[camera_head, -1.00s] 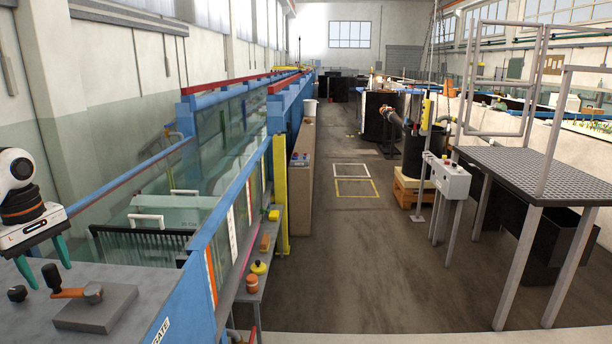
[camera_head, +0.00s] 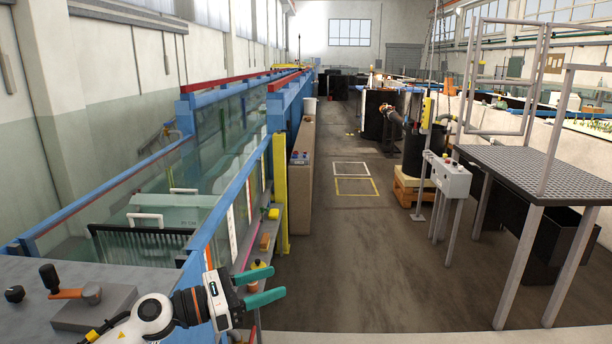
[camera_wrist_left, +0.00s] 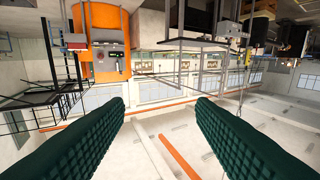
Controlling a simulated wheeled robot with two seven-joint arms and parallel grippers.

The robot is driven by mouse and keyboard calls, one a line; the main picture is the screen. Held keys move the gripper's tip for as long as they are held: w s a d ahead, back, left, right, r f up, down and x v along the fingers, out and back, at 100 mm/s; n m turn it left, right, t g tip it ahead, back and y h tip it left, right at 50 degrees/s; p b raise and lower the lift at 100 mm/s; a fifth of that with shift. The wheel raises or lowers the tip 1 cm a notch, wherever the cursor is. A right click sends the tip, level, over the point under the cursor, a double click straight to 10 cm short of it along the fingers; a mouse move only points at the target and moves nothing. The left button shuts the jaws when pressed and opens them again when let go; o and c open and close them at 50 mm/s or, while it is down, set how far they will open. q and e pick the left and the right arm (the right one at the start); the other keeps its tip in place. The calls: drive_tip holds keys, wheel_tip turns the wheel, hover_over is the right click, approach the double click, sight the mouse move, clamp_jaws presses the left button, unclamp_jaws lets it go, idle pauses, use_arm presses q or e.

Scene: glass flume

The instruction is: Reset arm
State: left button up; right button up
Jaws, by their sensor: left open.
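My left gripper (camera_head: 268,285) is at the bottom of the head view, in front of the flume's near end and pointing right. Its two green fingers are apart, with nothing between them. In the left wrist view the green fingers (camera_wrist_left: 160,120) stand wide apart at both sides, and only the distant hall shows between them. My left arm comes in from the bottom, beside the grey top plate. My right gripper is not in view.
The glass flume (camera_head: 110,205) with blue rails runs along the left. A control box (camera_head: 449,176) and a grated platform (camera_head: 555,170) stand at the right. The middle floor is clear.

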use_arm(q)
drive_tip(key=s+a+f+m+t+y, duration=0.3)
drive_tip(key=a+f+m+y, duration=0.15)
drive_tip(key=m, duration=0.75)
drive_tip(key=s+a+f+m+t+y, duration=0.2)
drive_tip(key=a+f+m+y, duration=0.3)
drive_tip(key=m, duration=0.7)
drive_tip(key=s+a+f+m+t+y, duration=0.2)
drive_tip(key=s+f+m+t+y, duration=0.15)
drive_tip(key=m+y, duration=0.6)
drive_tip(key=s+a+f+n+g+h, duration=0.1)
drive_tip(key=s+f+n+g, duration=0.45)
drive_tip(key=s, duration=0.65)
drive_tip(key=s+a+f+n+g+h, duration=0.1)
drive_tip(key=s+f+n+g+h, duration=0.15)
drive_tip(key=s+f+g, duration=0.75)
drive_tip(key=s+f+t+b, duration=0.1)
drive_tip(key=s+f+b, duration=0.15)
drive_tip(key=f, duration=2.35)
drive_tip(key=s+a+f+y, duration=0.1)
drive_tip(key=s+a+f, duration=0.1)
drive_tip(key=s+f, duration=1.4)
drive_tip(key=shift+s+a+f+g, duration=0.2)
drive_tip(key=shift+s+f+g, duration=0.2)
drive_tip(key=shift+s, duration=0.05)
